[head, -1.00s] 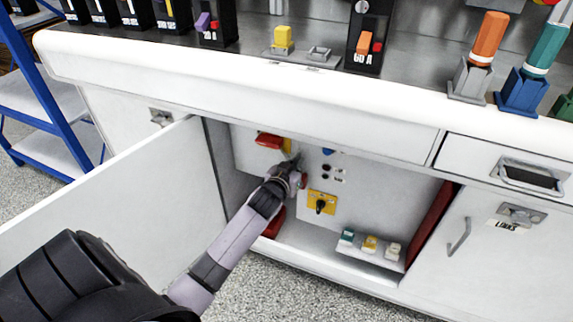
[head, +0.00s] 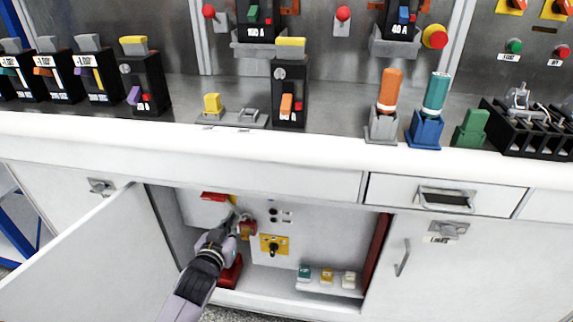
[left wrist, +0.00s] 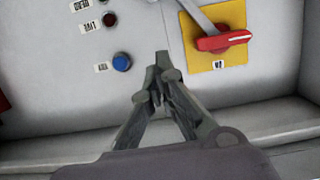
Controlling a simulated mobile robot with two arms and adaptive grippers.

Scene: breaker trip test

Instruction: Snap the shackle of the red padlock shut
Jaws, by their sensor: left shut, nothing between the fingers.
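My left gripper (head: 232,222) reaches into the open cabinet, close to the inner panel. In the left wrist view the gripper's fingertips (left wrist: 162,62) meet, with nothing between them. My right gripper is not in view.
The cabinet door (head: 85,262) stands open at left. A black-knob switch (head: 273,247) on yellow, small blocks (head: 327,277) and a red item (head: 231,272) are inside. A blue button (left wrist: 121,62) is near the fingers. Breakers and coloured handles stand on the counter (head: 335,125) above.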

